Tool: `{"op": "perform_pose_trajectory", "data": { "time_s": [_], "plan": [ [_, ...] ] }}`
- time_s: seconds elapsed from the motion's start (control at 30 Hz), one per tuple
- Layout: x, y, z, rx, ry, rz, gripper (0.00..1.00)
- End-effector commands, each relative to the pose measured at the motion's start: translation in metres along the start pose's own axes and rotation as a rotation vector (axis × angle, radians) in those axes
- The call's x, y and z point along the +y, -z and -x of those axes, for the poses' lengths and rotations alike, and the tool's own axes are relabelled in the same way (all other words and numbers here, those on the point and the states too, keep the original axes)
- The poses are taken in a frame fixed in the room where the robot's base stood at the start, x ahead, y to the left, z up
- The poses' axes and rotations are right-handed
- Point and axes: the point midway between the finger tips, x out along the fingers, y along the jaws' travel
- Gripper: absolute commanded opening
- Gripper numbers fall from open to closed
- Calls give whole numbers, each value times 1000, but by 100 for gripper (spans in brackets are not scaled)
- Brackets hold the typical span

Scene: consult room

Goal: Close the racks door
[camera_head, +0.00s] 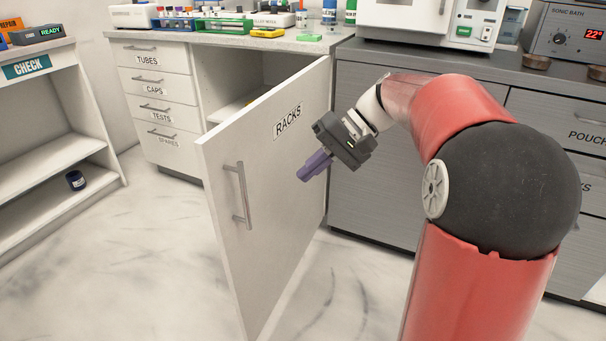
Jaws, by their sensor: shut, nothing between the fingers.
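The white door (258,203) labelled RACKS stands wide open, swung out from its cabinet toward me, hinged at its right edge. Its metal handle (239,195) is near the free left edge. Behind the door, part of the cabinet's open inside (226,85) shows with a shelf; the rest is hidden by the door. My gripper (304,176) is in front of the door's labelled face, right of the handle and below the label. Its purple fingers are shut and empty, pointing down-left. I cannot tell whether they touch the door.
White drawers (155,85) stand left of the opening. The counter (285,43) above holds racks and bottles. Grey cabinets (372,165) stand right of the door. An open shelf unit (50,152) with a dark jar (76,180) is at far left. The floor (150,265) left of the door is clear.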

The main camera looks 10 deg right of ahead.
Motion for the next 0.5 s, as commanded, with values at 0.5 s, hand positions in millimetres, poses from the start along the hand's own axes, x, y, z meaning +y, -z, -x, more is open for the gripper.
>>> {"op": "perform_pose_trajectory", "data": {
  "time_s": [0.5],
  "plan": [
    [-18,-1,-94,-2,-3,2,0]
  ]
}}
